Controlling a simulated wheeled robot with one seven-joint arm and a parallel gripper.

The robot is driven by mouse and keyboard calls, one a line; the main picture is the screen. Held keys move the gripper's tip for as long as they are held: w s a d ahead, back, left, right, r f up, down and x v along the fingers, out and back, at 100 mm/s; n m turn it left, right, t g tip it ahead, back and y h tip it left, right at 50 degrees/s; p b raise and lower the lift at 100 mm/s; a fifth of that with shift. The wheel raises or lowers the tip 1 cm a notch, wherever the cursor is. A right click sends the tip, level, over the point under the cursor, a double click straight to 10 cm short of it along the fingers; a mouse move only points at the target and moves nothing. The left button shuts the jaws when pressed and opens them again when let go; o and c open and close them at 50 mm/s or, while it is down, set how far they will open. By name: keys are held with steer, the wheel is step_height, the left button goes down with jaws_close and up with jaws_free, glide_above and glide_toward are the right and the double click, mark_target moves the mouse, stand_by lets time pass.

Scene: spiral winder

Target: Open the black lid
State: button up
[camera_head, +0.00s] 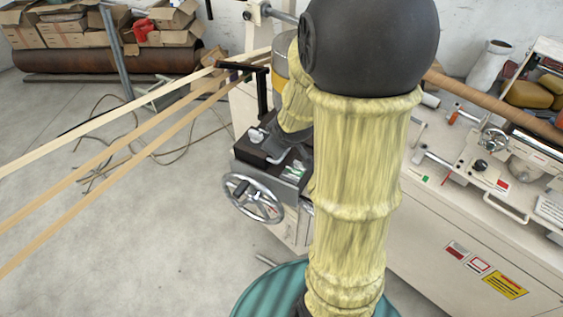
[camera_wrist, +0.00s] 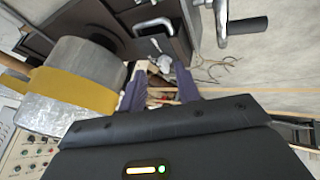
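A dark box top with a bent metal handle, apparently the black lid (camera_head: 250,153), lies flat on the machine's near corner in the head view. It looks shut. In the wrist view, a dark panel, apparently the same lid (camera_wrist: 118,14), is at the top, with its metal handle (camera_wrist: 154,25) beyond my fingers. My gripper (camera_wrist: 160,85) is open, its two dark fingers apart with nothing visible between them. In the head view, my yellow-sleeved arm hides much of the box's right side, and my gripper (camera_head: 283,142) is close above the lid. Contact cannot be told.
A metal handwheel (camera_head: 252,198) sits below the box. A grey cylinder with a yellow band (camera_wrist: 75,88) stands close on the left in the wrist view. Wooden strips (camera_head: 110,130) run from the machine to the left. A control bench (camera_head: 450,245) stands right.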

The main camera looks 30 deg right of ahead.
steer(key=w+d+f+n+t+y+b, duration=0.1)
steer(key=w+d+f+n+t+b, duration=0.25)
steer(key=w+d+n, duration=0.45)
steer(key=n+t+y+b, duration=0.1)
steer(key=n+y+b, duration=0.5)
steer(key=n+y, duration=0.6)
glide_toward(282, 157)
steer(key=s+d+r+n+h, duration=0.1)
steer(key=s+d, duration=0.4)
steer(key=shift+a+r, duration=0.1)
steer(key=shift+r, duration=0.1)
steer(key=shift+w+a, duration=0.1)
steer(key=shift+w, duration=0.05)
steer(key=p+x, duration=0.2)
steer(key=x, duration=1.5)
steer(key=shift+a, duration=0.1)
steer(key=shift+w, duration=0.1)
jaws_close()
